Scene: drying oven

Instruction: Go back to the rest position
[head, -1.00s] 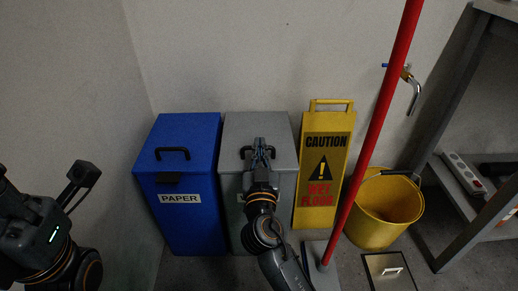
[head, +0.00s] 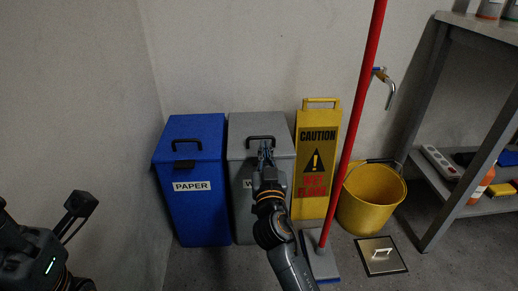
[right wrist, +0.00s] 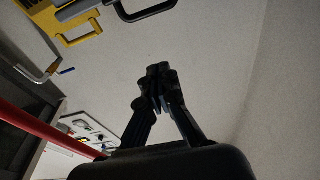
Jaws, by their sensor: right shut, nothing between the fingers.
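My right gripper (head: 266,152) is shut and empty. In the head view it shows in front of the grey bin (head: 240,135), just below the black handle on its lid. In the right wrist view the fingers (right wrist: 158,75) meet at their tips against a plain wall. My left arm (head: 40,245) comes in at the lower left corner; its fingers are not clearly visible.
A blue bin (head: 197,155) labelled PAPER stands left of the grey bin. To the right are a yellow wet-floor sign (head: 315,165), a red-handled mop (head: 355,120), a yellow bucket (head: 370,200), a floor hatch (head: 381,256) and a shelf unit (head: 440,130).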

